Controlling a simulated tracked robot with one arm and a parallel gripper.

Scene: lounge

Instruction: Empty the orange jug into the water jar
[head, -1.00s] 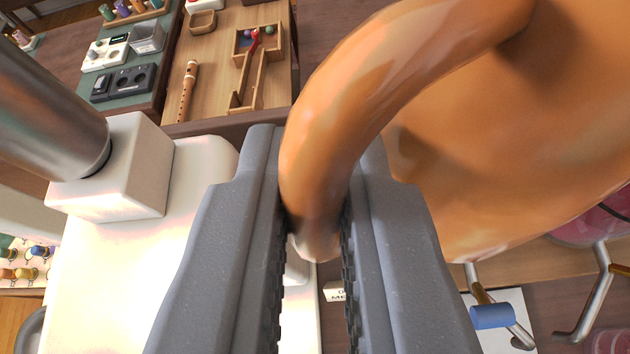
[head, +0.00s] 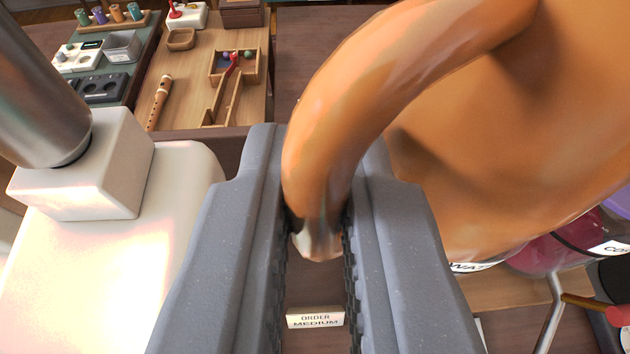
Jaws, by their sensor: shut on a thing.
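The orange jug (head: 520,130) fills the right side of the head view, close to the camera. Its thick curved handle (head: 350,95) comes down between the fingers of my gripper (head: 318,235), which is shut on it. The jug's mouth and contents are out of view. Behind the jug's lower edge, a label reading "WAT" (head: 472,267) partly shows; the jar it may belong to is mostly hidden by the jug.
A dark pink container (head: 560,252) stands at the right beside a metal bar with a red handle (head: 618,315). An "ORDER MEDIUM" sign (head: 315,318) lies below my gripper.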

